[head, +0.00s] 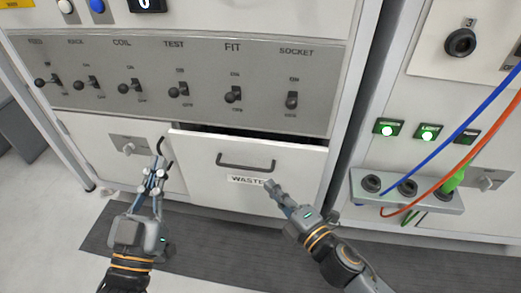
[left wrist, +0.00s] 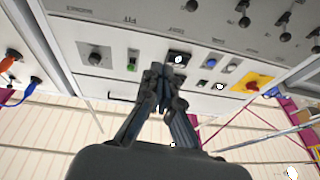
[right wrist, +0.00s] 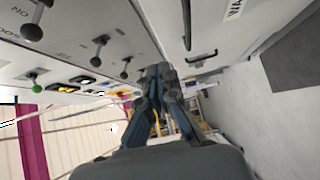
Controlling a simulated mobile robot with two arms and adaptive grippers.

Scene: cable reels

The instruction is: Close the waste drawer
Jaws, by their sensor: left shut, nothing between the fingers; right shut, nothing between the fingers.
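The white waste drawer (head: 295,160) is in the middle of the head view, under the switch panel. It stands out from the cabinet, with a dark gap along its top edge. Its front has a dark bar handle (head: 246,164) and a WASTE label. My right gripper (head: 271,185) is shut and empty at the label, below the handle; I cannot tell whether it touches the front. The handle (right wrist: 187,28) also shows in the right wrist view. My left gripper (head: 160,152) is shut and empty, left of the drawer, in front of the neighbouring cabinet panel.
A grey panel (head: 205,62) with several black lever switches is above the drawer. At right a cabinet carries a socket block (head: 425,197) with blue, orange and green cables. A dark mat (head: 200,238) lies on the floor before the cabinets.

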